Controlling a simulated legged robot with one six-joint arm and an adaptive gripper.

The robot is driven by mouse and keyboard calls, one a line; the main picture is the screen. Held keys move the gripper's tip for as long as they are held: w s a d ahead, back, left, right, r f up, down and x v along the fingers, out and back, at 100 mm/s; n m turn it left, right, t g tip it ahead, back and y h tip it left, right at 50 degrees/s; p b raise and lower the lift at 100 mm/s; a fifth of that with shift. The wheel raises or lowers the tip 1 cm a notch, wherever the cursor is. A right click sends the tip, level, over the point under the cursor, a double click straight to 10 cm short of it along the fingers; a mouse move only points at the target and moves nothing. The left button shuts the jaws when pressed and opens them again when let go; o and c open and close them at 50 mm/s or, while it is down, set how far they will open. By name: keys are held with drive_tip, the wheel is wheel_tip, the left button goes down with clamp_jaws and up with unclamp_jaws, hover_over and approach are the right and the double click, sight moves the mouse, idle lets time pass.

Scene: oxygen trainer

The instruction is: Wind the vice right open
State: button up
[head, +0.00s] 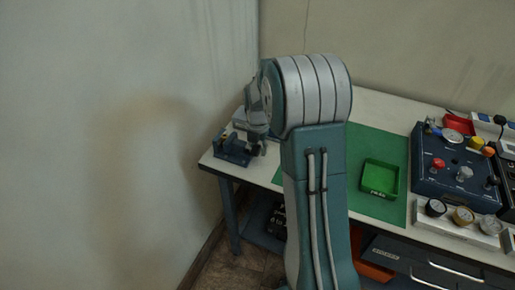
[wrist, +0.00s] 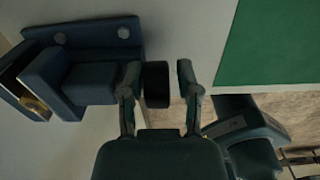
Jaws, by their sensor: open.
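The blue vice (head: 232,153) stands at the left end of the bench. In the wrist view its body (wrist: 88,84) fills the upper left, with two round bolt heads on its base. A brassy part (wrist: 32,104) shows at its left end by the jaws; how wide the jaws stand apart I cannot tell. A dark round knob (wrist: 157,84) at the vice's right end sits between my fingers. My gripper (wrist: 158,76) is open around the knob, with small gaps visible on both sides. In the head view my arm partly hides the vice and gripper.
A green mat (head: 375,146) covers the middle of the bench, with a green tray (head: 380,178) on it. A blue gauge panel (head: 455,170) and loose gauges (head: 462,215) stand at the right. The wall (head: 130,120) is close on the left.

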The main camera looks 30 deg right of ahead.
clamp_jaws()
drive_tip(key=shift+a, duration=0.2)
drive_tip(key=shift+s, duration=0.1)
drive_tip(key=shift+a+t+h, duration=0.15)
drive_tip(key=shift+t+h, duration=0.25)
drive_tip(key=shift+h, duration=0.2)
idle(0.4)
drive_tip(key=shift+t+h, duration=0.7)
drive_tip(key=shift+h, duration=0.2)
drive_tip(key=shift+s+a+t+h, duration=0.1)
drive_tip(key=shift+t+h, duration=1.4)
drive_tip(key=shift+h, duration=0.3)
drive_tip(key=shift+a+f+t+h, duration=0.1)
drive_tip(key=shift+t+h, duration=1.1)
drive_tip(key=shift+h, duration=0.2)
drive_tip(key=shift+t+h, duration=0.7)
drive_tip(key=shift+h, duration=0.2)
drive_tip(key=shift+t+h, duration=0.9)
drive_tip(key=shift+h, duration=0.2)
